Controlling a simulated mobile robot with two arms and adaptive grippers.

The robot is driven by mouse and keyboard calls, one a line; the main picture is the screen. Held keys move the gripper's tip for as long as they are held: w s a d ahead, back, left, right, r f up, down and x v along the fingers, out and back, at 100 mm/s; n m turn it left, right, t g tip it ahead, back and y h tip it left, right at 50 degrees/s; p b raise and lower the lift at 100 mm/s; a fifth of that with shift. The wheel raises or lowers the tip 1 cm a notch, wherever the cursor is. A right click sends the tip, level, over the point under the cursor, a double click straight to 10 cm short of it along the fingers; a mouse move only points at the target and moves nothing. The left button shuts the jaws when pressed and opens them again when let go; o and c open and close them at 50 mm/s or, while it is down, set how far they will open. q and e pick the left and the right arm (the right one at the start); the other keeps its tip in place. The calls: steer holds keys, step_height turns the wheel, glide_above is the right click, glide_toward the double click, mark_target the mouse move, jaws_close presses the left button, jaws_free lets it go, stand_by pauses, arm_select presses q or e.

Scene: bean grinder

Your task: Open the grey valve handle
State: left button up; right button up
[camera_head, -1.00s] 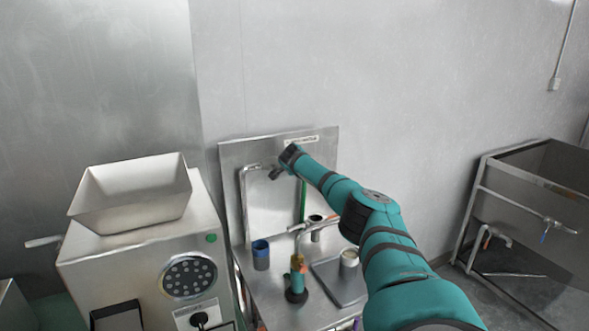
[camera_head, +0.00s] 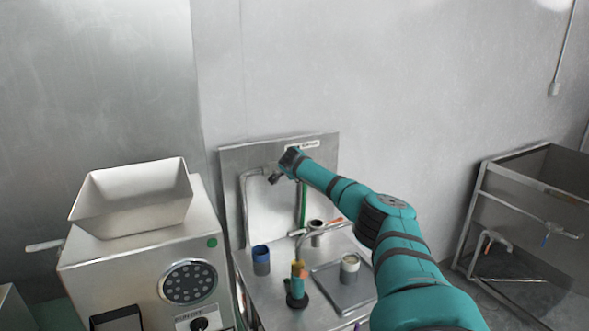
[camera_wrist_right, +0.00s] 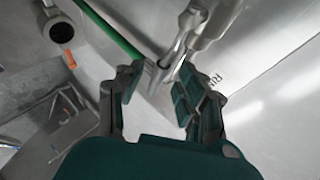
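The grey valve handle (camera_wrist_right: 168,62) is a metal lever on a grey valve body (camera_wrist_right: 207,22) at the upper middle of the right wrist view. My right gripper (camera_wrist_right: 158,78) is open, with the lever's end between its two fingertips. I cannot tell whether a finger touches it. In the head view my right gripper (camera_head: 273,177) is small and dark in front of the steel back panel (camera_head: 228,165), near the top of a bent pipe (camera_head: 245,205). The handle is hard to make out there. My left gripper is not in view.
A green tube (camera_wrist_right: 112,32) runs beside the valve. A steel table below holds a blue cup (camera_head: 261,259), a white cup (camera_head: 349,268) and a tap-like stand (camera_head: 298,285). A grinder (camera_head: 150,260) stands at left, a sink (camera_head: 540,200) at right.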

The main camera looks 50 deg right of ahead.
steer(key=v, duration=1)
